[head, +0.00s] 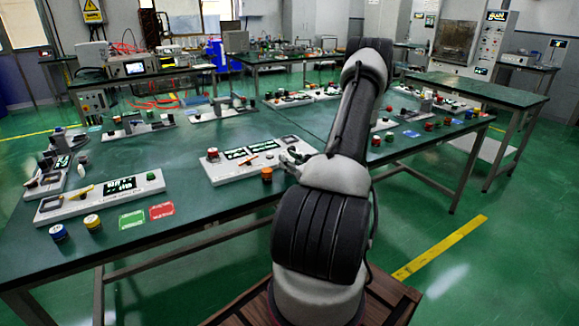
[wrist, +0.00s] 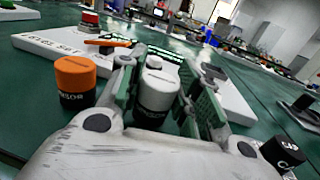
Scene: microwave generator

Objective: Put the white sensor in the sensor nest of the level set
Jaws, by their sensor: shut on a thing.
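I cannot make out the sensor nest.
An orange cylinder (wrist: 75,82) stands left of my gripper, close to the board, and also shows in the head view (head: 266,174). A black cylinder (wrist: 284,153) is at the lower right.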

